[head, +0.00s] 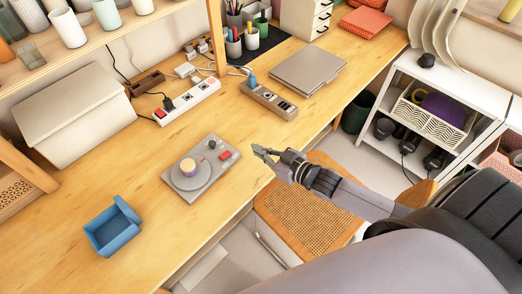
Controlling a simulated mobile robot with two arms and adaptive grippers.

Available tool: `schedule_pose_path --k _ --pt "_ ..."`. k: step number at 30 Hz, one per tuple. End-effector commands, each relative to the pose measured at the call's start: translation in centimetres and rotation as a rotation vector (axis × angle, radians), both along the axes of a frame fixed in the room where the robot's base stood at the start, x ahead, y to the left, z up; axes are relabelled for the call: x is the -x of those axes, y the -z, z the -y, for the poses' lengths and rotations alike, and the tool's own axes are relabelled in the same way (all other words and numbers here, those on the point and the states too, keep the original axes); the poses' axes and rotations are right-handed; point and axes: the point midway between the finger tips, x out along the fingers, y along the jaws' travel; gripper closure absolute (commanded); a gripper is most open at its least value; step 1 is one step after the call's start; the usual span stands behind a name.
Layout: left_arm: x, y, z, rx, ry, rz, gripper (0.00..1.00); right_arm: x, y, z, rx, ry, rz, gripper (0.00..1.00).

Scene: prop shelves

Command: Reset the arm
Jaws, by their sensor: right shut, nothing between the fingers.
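My right gripper (264,153) is in the middle of the head view, at the end of my right arm, which comes in from the lower right. Its fingers are shut with nothing between them. It hangs near the front edge of the wooden desk (150,225), above the gap by the woven stool, and looks apart from everything around it. To its left on the desk is a grey device (212,181) with a round plate, a purple and yellow piece on the plate, a dark knob and a red button. My left gripper is not in view.
A blue open box (112,231) stands at the desk's lower left. Power strips (187,102), a closed laptop (308,70) and pen cups lie further back. A woven stool (303,210) stands below the gripper; a white shelf (402,119) is at the right.

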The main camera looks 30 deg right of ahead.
Motion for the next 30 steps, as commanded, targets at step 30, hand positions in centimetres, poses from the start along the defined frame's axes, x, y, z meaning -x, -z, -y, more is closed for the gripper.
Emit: schedule_pose_path --k 30 --pt "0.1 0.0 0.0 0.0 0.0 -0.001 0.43 9.0 2.0 -3.7 0.16 0.178 -0.473 1.0"
